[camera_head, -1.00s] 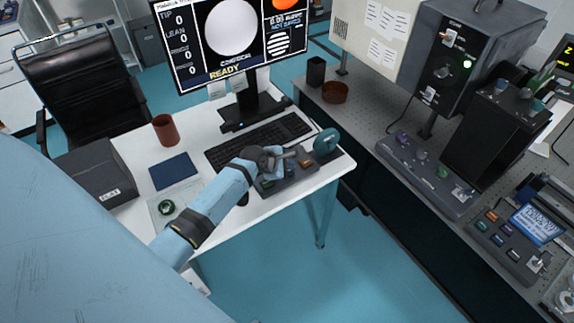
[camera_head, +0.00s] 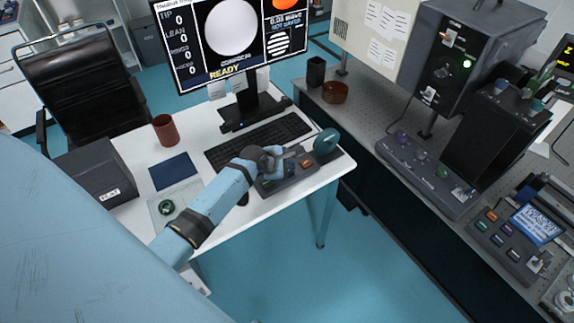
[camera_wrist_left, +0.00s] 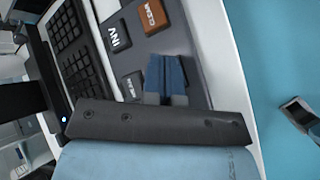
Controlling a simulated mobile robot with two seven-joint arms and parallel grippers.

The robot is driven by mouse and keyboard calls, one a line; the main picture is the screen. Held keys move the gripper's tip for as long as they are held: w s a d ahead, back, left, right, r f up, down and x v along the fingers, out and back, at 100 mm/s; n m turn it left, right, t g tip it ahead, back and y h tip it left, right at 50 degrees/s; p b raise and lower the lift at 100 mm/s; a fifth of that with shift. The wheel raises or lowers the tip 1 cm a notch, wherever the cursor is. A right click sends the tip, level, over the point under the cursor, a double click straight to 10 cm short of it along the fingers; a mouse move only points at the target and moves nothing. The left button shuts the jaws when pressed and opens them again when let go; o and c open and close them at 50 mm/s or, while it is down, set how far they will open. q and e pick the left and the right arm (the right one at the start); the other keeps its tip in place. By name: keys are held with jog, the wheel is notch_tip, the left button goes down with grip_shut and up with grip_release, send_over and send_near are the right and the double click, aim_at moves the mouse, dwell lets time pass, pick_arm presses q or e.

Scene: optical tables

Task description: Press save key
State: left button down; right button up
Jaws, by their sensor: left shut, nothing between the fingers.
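The dark key panel (camera_head: 292,177) lies on the white desk in front of the keyboard. In the left wrist view its orange CLEAR key (camera_wrist_left: 151,17) and dark INV key (camera_wrist_left: 117,37) show. Another dark key (camera_wrist_left: 133,86) sits beside my fingers, its label partly covered. No key in view can be read as SAVE; part of the panel is hidden by my gripper. My left gripper (camera_head: 286,154) is over the panel, and its blue fingers (camera_wrist_left: 166,76) are together and empty. I cannot tell whether they touch a key. My right gripper is not in view.
The keyboard (camera_head: 258,141) lies behind the panel and a teal round knob (camera_head: 326,141) stands at its right end. The monitor (camera_head: 235,40) reads READY. A brown cup (camera_head: 165,130) and a blue pad (camera_head: 173,171) are to the left. Open floor lies in front.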

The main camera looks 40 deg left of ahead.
pick_arm(q)
jog(key=shift+f, duration=0.1)
jog(key=shift+f, duration=0.3)
dwell(0.6)
jog(key=shift+f, duration=0.45)
dwell(0.3)
jog(key=shift+r+p, duration=0.15)
jog(key=shift+p, duration=0.25)
jog(key=shift+r+p, duration=0.55)
jog(key=shift+p, duration=0.25)
jog(key=shift+r, duration=0.15)
jog(key=shift+p, duration=0.3)
